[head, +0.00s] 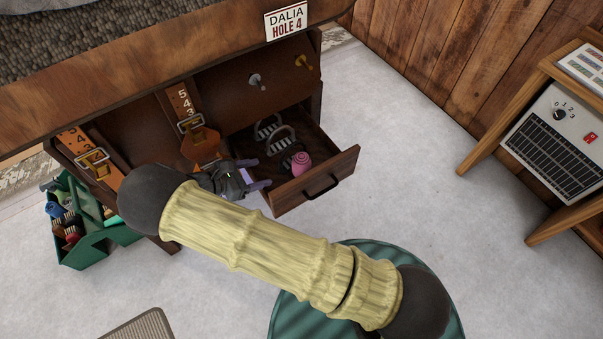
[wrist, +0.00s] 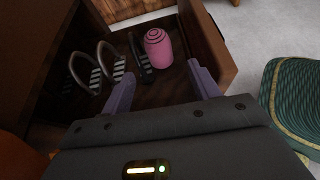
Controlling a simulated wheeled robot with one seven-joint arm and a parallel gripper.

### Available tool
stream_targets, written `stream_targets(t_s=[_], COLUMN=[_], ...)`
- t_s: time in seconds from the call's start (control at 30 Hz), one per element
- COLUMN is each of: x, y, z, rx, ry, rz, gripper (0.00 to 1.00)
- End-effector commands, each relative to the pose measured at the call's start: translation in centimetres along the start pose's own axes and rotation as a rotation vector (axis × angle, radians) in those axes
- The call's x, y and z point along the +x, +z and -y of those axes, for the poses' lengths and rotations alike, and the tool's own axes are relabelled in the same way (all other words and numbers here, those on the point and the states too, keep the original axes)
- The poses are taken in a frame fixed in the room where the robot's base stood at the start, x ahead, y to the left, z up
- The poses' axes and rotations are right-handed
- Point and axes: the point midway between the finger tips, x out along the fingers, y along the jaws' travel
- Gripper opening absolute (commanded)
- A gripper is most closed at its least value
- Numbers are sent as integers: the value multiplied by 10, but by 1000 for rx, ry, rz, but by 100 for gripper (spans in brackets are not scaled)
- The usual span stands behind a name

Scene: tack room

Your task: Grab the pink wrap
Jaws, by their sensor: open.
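The pink wrap (head: 301,163) is a rolled pink bundle with a dark spiral on its end. It lies in the open drawer (head: 337,163), near the front right of it. It also shows in the wrist view (wrist: 158,48), beyond my fingers and apart from them. My gripper (head: 256,173) is open and empty at the left side of the drawer. In the wrist view its two purple fingers (wrist: 160,88) are spread, with the wrap ahead between their directions, nearer the right finger.
Several metal stirrups (head: 281,139) lie in the drawer left of the wrap; they also show in the wrist view (wrist: 112,62). Leather straps with buckles (head: 190,122) hang left of the drawer. A green tote (head: 88,246) stands at left, a wooden stand (head: 487,139) at right.

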Motion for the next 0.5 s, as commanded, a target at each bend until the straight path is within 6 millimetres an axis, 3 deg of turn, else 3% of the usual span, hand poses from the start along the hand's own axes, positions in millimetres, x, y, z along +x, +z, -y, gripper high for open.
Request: stream_targets(t_s=[0.07,0.5], x=[-4,0], y=[-13,-12], z=[-3,-4], rx=[-28,-35], ry=[33,39], rz=[32,40], gripper=[61,61])
